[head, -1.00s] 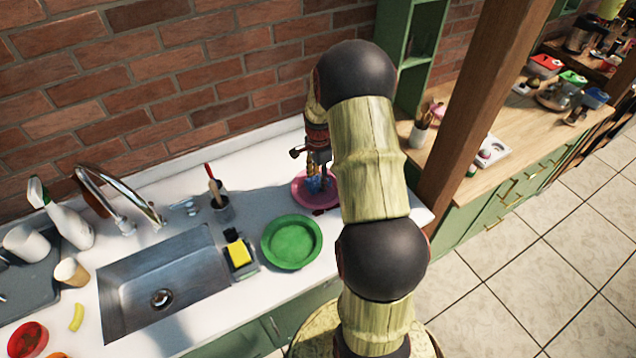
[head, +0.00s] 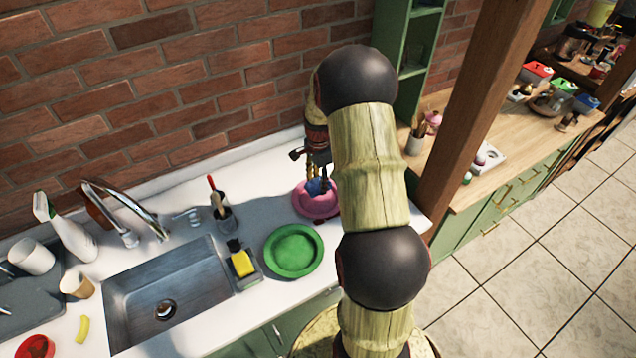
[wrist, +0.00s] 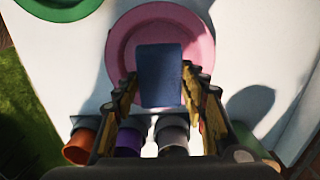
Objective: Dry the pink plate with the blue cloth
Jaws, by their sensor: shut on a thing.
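The pink plate (head: 314,207) lies on the white counter to the right of the green plate, partly hidden by my arm in the head view. It also shows in the wrist view (wrist: 124,52). The blue cloth (wrist: 160,74) is between the fingers of my gripper (wrist: 160,92), over the plate. The cloth also shows in the head view (head: 318,187) as a small blue patch. My gripper (head: 317,184) is shut on the cloth. I cannot tell whether the cloth touches the plate.
The green plate (head: 293,251) lies left of the pink plate. In the wrist view, several cups (wrist: 128,140) stand near my gripper.

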